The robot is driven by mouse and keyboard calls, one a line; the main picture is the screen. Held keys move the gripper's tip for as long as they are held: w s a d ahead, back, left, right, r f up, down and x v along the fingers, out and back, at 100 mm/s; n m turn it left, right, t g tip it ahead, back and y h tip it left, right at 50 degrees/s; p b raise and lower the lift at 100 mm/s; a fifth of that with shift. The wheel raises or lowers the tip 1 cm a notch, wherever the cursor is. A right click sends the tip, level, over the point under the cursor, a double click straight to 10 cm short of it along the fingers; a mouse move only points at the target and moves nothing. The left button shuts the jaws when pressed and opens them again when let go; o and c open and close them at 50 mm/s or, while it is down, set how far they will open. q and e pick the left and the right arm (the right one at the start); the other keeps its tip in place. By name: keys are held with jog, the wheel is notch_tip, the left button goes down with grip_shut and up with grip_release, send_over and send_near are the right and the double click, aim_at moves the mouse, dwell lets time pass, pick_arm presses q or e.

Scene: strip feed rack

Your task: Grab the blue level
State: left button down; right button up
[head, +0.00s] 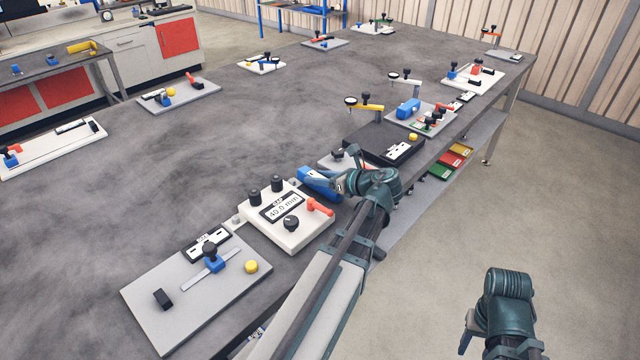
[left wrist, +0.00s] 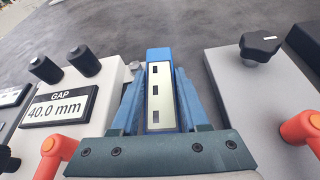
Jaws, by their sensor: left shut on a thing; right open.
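The blue level (head: 316,182) is a blue bar at the table's front edge, between the white gap box and a grey plate. In the left wrist view the blue level (left wrist: 160,57) shows a pale face with dark marks, between my left fingers. My left gripper (head: 338,184) is shut on it; in the left wrist view its blue fingers (left wrist: 158,105) flank both sides. Whether the level touches the table is hidden. My right gripper (head: 472,322) is open, low at the bottom right, away from the table and only partly visible.
The white gap box (head: 262,237), reading 40.0 mm, has black knobs and a red lever close to the level's left. A grey plate (head: 332,160) with a black knob is just beyond. A fixture plate (head: 180,320) lies nearer. The table's middle is clear.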

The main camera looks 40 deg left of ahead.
pick_arm(q)
jog(key=shift+r, duration=0.1)
notch_tip(320, 180, up, 10)
jog(key=p, duration=1)
